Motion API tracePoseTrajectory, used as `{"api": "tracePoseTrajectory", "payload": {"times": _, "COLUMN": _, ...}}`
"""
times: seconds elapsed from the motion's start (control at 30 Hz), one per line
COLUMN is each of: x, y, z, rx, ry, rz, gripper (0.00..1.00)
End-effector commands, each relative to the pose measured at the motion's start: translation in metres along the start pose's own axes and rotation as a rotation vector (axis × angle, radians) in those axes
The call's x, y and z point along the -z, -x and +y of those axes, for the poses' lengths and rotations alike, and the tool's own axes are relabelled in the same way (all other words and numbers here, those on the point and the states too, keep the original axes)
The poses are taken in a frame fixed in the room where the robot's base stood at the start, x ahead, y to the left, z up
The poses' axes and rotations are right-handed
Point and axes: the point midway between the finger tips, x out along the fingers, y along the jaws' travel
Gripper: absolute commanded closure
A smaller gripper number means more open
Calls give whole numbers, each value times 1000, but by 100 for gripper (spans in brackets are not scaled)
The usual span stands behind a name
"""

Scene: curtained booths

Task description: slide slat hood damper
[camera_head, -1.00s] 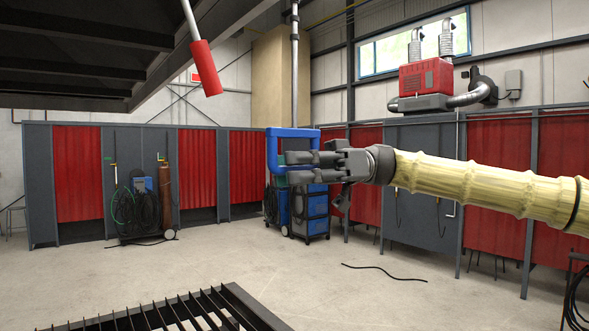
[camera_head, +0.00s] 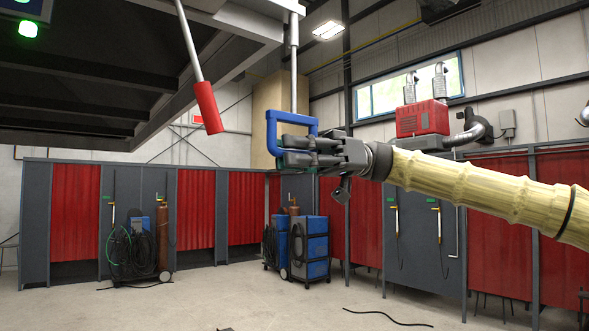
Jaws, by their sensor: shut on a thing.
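A dark slatted hood (camera_head: 75,100) fills the upper left, with a grey edge beam along its right side. A blue loop handle (camera_head: 271,133) hangs at the centre on a straight grey rod (camera_head: 294,65) from the hood's right end. My gripper (camera_head: 288,152) reaches in from the right and is shut on the lower part of the blue loop handle, hiding part of it. A red grip (camera_head: 207,108) on a second, tilted rod hangs apart, left of my gripper. A green light (camera_head: 27,28) is lit on a box at the top left corner.
Grey booths with red curtains (camera_head: 76,212) line the back and right. Blue welding units (camera_head: 308,248) and a gas bottle (camera_head: 163,237) stand before them. A black cable (camera_head: 385,317) lies on the otherwise open floor. A red machine (camera_head: 422,118) sits atop the right booths.

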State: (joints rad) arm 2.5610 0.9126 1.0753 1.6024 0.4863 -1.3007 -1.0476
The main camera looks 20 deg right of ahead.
Motion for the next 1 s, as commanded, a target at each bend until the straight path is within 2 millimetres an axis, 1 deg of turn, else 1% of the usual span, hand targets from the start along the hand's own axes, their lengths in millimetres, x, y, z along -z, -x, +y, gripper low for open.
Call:
{"api": "tracePoseTrajectory", "payload": {"times": 0.03, "x": 7, "y": 1, "z": -3, "rx": -2, "ry": 6, "rz": 9, "gripper": 100}}
{"api": "tracePoseTrajectory", "payload": {"times": 0.13, "x": 8, "y": 2, "z": -3, "rx": -3, "ry": 8, "rz": 10, "gripper": 100}}
{"api": "tracePoseTrajectory", "payload": {"times": 0.17, "x": 8, "y": 2, "z": -3, "rx": -3, "ry": 8, "rz": 10, "gripper": 86}}
{"api": "tracePoseTrajectory", "payload": {"times": 0.23, "x": 9, "y": 2, "z": -3, "rx": -3, "ry": 9, "rz": 11, "gripper": 73}}
{"api": "tracePoseTrajectory", "payload": {"times": 0.27, "x": 9, "y": 2, "z": -4, "rx": -3, "ry": 9, "rz": 12, "gripper": 70}}
{"api": "tracePoseTrajectory", "payload": {"times": 0.37, "x": 10, "y": 2, "z": -4, "rx": -4, "ry": 10, "rz": 13, "gripper": 69}}
{"api": "tracePoseTrajectory", "payload": {"times": 0.4, "x": 10, "y": 2, "z": -4, "rx": -3, "ry": 10, "rz": 13, "gripper": 65}}
{"api": "tracePoseTrajectory", "payload": {"times": 0.77, "x": 6, "y": 2, "z": -2, "rx": -2, "ry": 6, "rz": 8, "gripper": 65}}
{"api": "tracePoseTrajectory", "payload": {"times": 0.87, "x": 5, "y": 8, "z": -2, "rx": -3, "ry": 6, "rz": 8, "gripper": 65}}
{"api": "tracePoseTrajectory", "payload": {"times": 1.0, "x": 5, "y": 27, "z": -2, "rx": -4, "ry": 6, "rz": 8, "gripper": 65}}
